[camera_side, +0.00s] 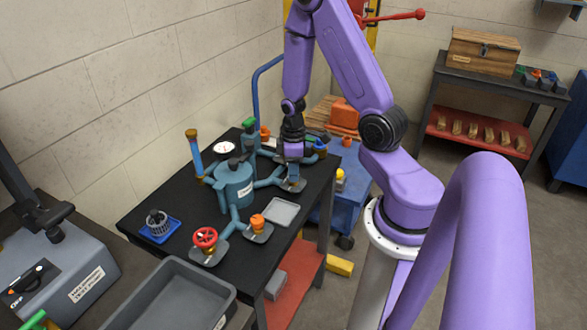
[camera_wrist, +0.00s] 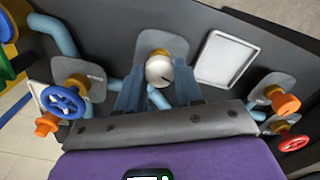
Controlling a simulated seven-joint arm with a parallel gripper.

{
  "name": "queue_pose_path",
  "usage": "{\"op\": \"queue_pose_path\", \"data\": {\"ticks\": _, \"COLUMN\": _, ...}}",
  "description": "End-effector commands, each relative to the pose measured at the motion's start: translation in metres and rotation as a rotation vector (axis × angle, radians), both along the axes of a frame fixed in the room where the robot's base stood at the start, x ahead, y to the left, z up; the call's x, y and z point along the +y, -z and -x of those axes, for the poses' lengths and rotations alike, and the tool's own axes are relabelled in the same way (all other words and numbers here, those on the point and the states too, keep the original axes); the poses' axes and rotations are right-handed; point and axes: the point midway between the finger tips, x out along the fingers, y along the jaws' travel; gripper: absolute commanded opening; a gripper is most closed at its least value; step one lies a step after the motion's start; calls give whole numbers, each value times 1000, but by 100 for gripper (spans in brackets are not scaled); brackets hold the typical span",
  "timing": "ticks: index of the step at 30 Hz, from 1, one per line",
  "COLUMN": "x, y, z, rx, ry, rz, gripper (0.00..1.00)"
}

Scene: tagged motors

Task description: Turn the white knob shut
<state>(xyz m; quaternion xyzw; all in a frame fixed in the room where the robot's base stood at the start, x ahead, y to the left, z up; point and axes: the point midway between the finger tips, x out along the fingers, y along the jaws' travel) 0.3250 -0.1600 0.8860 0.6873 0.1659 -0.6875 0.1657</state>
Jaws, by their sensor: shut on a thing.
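The white knob (camera_wrist: 159,68) shows in the middle of the wrist view, on a grey plate (camera_wrist: 176,43). It is round, with a small dark mark on its face. My gripper (camera_wrist: 157,82) has one blue finger on each side of the knob and is shut on it. In the side view my gripper (camera_side: 292,172) points down at the right part of the black bench, over a grey plate (camera_side: 293,186) at the end of a teal pipe. The knob is hidden there behind the fingers.
A teal tank (camera_side: 233,187) stands left of my gripper on the black bench (camera_side: 150,205). A red handwheel (camera_side: 205,237), an orange knob (camera_side: 257,222) and a light tray (camera_side: 282,212) are nearer the front. A blue handwheel (camera_wrist: 63,101) is left of the knob in the wrist view.

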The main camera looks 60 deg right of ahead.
Motion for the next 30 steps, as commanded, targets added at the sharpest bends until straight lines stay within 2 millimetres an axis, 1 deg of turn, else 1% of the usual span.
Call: {"op": "queue_pose_path", "data": {"ticks": 30, "x": 0, "y": -1, "z": -1, "rx": -4, "ry": 955, "rz": 0, "gripper": 5}}
